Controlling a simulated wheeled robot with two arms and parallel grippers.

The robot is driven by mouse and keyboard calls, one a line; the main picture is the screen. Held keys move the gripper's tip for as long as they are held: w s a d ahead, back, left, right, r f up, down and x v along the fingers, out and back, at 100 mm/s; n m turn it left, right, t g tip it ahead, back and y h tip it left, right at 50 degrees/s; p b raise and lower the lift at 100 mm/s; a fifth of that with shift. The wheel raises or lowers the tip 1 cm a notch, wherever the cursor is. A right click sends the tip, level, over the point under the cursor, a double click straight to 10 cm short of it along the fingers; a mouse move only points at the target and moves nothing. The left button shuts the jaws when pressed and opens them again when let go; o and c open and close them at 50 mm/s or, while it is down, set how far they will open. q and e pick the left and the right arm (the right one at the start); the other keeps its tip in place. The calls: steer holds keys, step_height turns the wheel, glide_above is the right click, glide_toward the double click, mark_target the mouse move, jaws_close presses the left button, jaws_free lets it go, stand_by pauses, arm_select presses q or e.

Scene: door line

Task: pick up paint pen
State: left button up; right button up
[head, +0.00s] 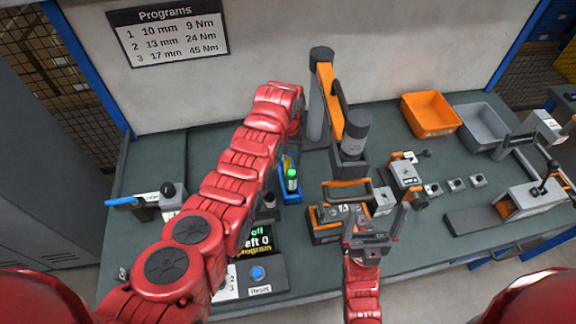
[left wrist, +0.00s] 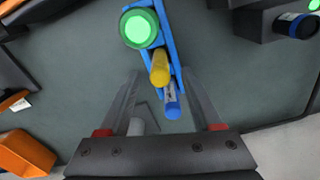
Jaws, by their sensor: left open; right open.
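A narrow blue rack (head: 289,194) stands on the bench with a green-topped cylinder (head: 292,175) in it. In the left wrist view the rack (left wrist: 165,25) holds the green-topped piece (left wrist: 141,29), a yellow pen-like piece (left wrist: 160,68) and a blue one (left wrist: 172,103). I cannot tell which is the paint pen. My left gripper (left wrist: 161,76) is open, its fingers on either side of the yellow and blue pieces, with nothing gripped; my arm hides it in the head view. My right gripper (head: 377,215) is open and empty near the orange-handled tool.
An orange-handled tool (head: 340,222) and an orange-grey column stand (head: 328,90) are right of the rack. A display and Reset button (head: 257,272) lie in front. Orange (head: 430,115) and grey bins (head: 482,127) stand at the back right. A dark cylinder (left wrist: 296,24) is near the rack.

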arm_select(q)
steer(key=shift+f, duration=1.05)
jaws_close()
